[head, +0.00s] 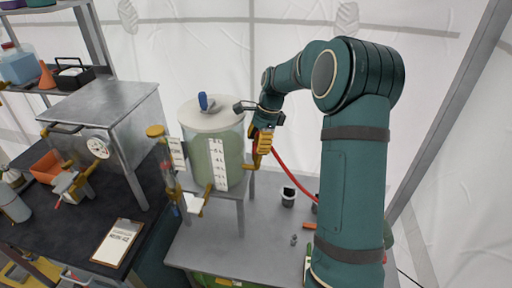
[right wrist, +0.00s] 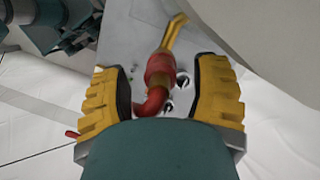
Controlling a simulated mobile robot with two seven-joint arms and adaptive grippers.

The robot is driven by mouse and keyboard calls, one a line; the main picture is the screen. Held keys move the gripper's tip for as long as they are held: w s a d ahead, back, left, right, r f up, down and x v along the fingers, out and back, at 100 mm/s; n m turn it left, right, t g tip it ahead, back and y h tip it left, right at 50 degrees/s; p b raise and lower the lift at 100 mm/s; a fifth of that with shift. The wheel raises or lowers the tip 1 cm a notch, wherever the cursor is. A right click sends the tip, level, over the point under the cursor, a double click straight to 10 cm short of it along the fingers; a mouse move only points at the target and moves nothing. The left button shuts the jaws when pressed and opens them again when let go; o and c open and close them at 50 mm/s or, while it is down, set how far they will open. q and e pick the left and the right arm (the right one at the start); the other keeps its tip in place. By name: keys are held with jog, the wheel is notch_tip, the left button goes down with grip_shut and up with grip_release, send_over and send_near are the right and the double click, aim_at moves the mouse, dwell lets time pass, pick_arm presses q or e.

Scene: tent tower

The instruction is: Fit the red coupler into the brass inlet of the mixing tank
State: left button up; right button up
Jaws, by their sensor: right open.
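The mixing tank (head: 232,150) is a pale green, scaled vessel with a white lid, on a grey stand. Its brass inlet (right wrist: 174,34) shows in the right wrist view as a bent pipe. The red coupler (right wrist: 160,66) is in line with the pipe and meets its end; how deep it is seated cannot be told. A red hose (head: 292,178) runs from the coupler down to the bench. My right gripper (head: 262,146) is beside the tank. Its yellow fingers are open, one on each side of the coupler, with gaps. My left gripper is out of view.
A small dark-topped cup (head: 288,197) and small loose parts stand on the grey bench (head: 240,255). A clipboard (head: 118,242) lies on the dark bench at left, near a metal cabinet (head: 110,110). The bench front is mostly clear.

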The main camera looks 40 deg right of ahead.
jog(key=v, duration=1)
dwell(0.3)
